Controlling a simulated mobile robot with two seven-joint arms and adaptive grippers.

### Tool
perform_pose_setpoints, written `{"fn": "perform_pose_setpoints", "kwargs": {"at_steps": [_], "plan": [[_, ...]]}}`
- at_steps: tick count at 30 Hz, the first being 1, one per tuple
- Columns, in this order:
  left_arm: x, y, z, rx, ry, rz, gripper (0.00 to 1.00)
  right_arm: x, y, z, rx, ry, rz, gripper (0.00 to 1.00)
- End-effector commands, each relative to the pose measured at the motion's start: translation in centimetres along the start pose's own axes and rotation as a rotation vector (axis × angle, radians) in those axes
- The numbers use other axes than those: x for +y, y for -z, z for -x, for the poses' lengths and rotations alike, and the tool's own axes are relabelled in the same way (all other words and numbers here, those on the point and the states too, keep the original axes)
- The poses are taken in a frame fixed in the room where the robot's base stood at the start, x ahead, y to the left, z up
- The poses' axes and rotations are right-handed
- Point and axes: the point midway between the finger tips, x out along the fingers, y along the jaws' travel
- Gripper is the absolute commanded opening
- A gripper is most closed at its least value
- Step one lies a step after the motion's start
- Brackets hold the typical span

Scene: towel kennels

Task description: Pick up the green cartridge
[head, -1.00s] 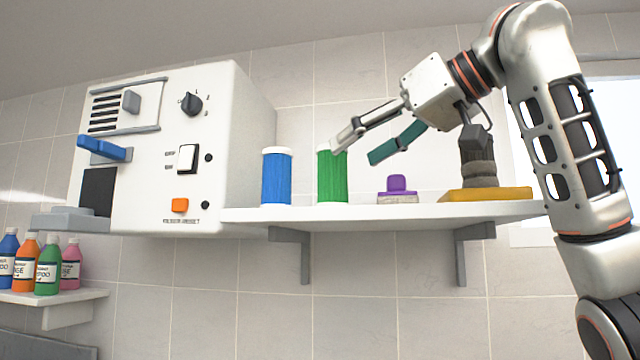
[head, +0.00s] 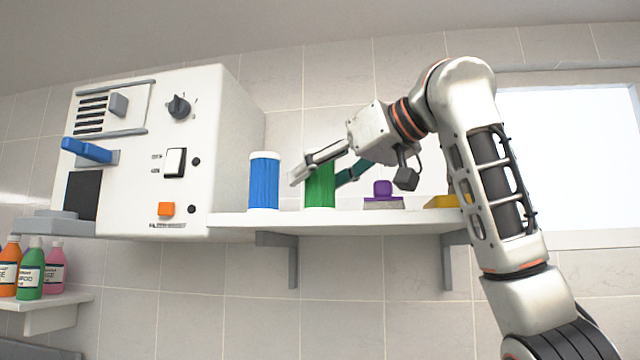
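The green cartridge (head: 320,190) stands upright on the white wall shelf, right of a blue cartridge (head: 264,182). My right gripper (head: 318,178) reaches in from the right at the cartridge's upper part. One pale finger crosses in front of its top left, and the teal finger is at its right side, partly behind it. The fingers are spread apart around the cartridge; I cannot see whether they touch it. The cartridge's top is hidden by the finger. My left gripper is not in view.
A white machine (head: 150,150) with switches and a blue lever stands left of the cartridges. A purple-handled object (head: 383,196) and a yellow block (head: 441,201) sit on the shelf (head: 300,222) to the right. Bottles (head: 32,270) stand on a lower left shelf.

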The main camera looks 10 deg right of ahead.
Motion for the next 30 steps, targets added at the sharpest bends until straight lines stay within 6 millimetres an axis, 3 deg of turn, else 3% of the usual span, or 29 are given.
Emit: {"fn": "perform_pose_setpoints", "kwargs": {"at_steps": [1, 4, 19, 26, 30], "plan": [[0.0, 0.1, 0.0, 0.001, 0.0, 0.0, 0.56, 0.0, 0.0, 0.0, 0.0, 0.0, 0.0, 0.37], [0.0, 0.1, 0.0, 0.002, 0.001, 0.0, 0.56, 0.0, 0.0, 0.0, 0.0, 0.0, 0.0, 0.13], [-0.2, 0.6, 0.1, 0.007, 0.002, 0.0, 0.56, -0.1, 1.1, 0.4, 0.001, 0.0, 0.001, 0.13], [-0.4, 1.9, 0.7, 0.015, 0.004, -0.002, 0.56, -0.2, 4.8, 1.7, 0.002, 0.0, 0.001, 0.13], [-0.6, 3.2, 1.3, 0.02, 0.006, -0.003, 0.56, -0.2, 8.4, 2.8, 0.003, 0.0, 0.0, 0.13]]}}
